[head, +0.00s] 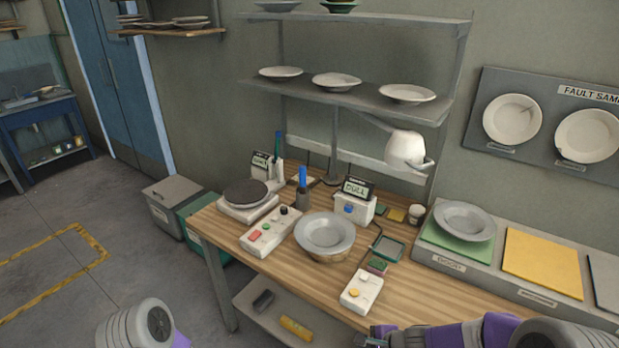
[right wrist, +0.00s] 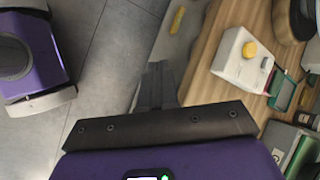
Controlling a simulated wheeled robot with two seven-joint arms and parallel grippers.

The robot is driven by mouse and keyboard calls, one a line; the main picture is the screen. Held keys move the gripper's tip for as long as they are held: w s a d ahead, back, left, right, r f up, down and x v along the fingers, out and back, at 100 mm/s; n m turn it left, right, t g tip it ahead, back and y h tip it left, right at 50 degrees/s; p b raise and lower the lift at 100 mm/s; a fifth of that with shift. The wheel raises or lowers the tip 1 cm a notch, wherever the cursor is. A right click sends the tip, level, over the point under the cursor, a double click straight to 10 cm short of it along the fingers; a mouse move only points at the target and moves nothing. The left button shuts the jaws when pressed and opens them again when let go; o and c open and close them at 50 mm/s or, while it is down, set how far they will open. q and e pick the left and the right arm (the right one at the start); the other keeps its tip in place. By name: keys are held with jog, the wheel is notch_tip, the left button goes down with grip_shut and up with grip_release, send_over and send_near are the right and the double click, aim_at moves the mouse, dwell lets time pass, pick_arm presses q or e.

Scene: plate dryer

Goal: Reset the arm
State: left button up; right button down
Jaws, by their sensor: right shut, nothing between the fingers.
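My right arm comes in along the bottom right of the head view. Its gripper (head: 378,336) is at the front edge of the wooden table (head: 440,283), near the white box with a yellow button (head: 361,292). In the right wrist view the fingers (right wrist: 156,82) are together and empty, over the table's front edge and the floor. The white box also shows there (right wrist: 242,58), to the right of the fingers and apart from them. A purple and grey part of my left arm shows at the bottom left of the head view. My left gripper is out of view.
The table holds a grey plate on a round stand (head: 325,234), a control box with red and green buttons (head: 269,231), a hot-plate-like device (head: 246,195) and a tray with another plate (head: 464,221). A lower shelf (head: 262,306) sits below. Floor at left is clear.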

jog(key=s+a+f+n+g, duration=0.2)
jog(key=s+f+n, duration=0.5)
jog(key=s+f, duration=0.1)
jog(key=s+a+f+n+g, duration=0.2)
jog(key=s+f+n, duration=0.5)
jog(key=s+f, duration=0.2)
notch_tip(320, 180, down, 2)
jog(key=shift+a+n+g+h, duration=0.2)
jog(key=shift+n+g+h, duration=0.1)
